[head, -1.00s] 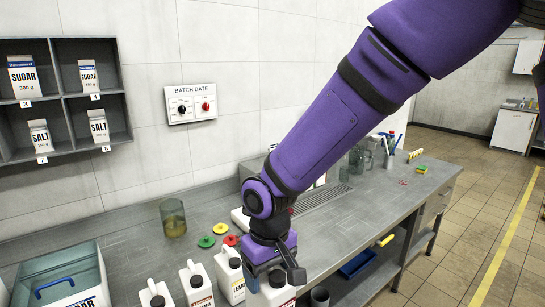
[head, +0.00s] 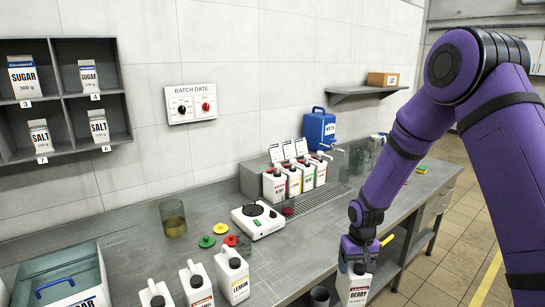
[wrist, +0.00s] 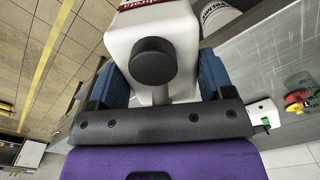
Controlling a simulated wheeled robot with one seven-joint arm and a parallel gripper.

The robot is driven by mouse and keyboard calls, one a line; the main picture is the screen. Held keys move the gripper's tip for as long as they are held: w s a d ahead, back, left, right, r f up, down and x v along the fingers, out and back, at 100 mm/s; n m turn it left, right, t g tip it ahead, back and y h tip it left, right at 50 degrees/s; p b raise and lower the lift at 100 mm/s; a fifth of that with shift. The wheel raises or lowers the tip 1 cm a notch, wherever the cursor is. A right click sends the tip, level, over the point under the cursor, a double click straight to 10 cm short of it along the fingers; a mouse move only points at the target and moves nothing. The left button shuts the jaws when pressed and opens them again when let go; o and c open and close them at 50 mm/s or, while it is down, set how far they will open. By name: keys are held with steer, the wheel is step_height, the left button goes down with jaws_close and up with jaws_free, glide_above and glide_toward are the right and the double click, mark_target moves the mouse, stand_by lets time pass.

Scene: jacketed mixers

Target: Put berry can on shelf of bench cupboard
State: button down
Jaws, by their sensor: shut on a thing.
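The berry can (head: 354,287) is a white can with a red label reading BERRY. It hangs upright in my gripper (head: 357,252), beyond the bench's front edge in the head view. In the wrist view, the can (wrist: 168,22) with its black cap sits between the blue fingers of my gripper (wrist: 163,78), which are shut on it. The bench (head: 300,255) has an open lower level and drawer fronts (head: 432,213) at its right end. I cannot tell which part is the cupboard; the can hides some of the bench's underside.
More white cans, including the lemon can (head: 233,277), stand along the bench front. A hotplate (head: 257,222), a glass beaker (head: 173,219) and coloured lids (head: 221,228) are behind them. The floor at right is open.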

steer(key=d+f+m, duration=0.1)
steer(key=d+f, duration=0.2)
steer(key=d, duration=0.3)
steer(key=shift+w+d+f, duration=0.15)
steer(key=shift+w+f, duration=0.05)
steer(key=shift+w, duration=0.25)
steer(key=shift+d, duration=0.1)
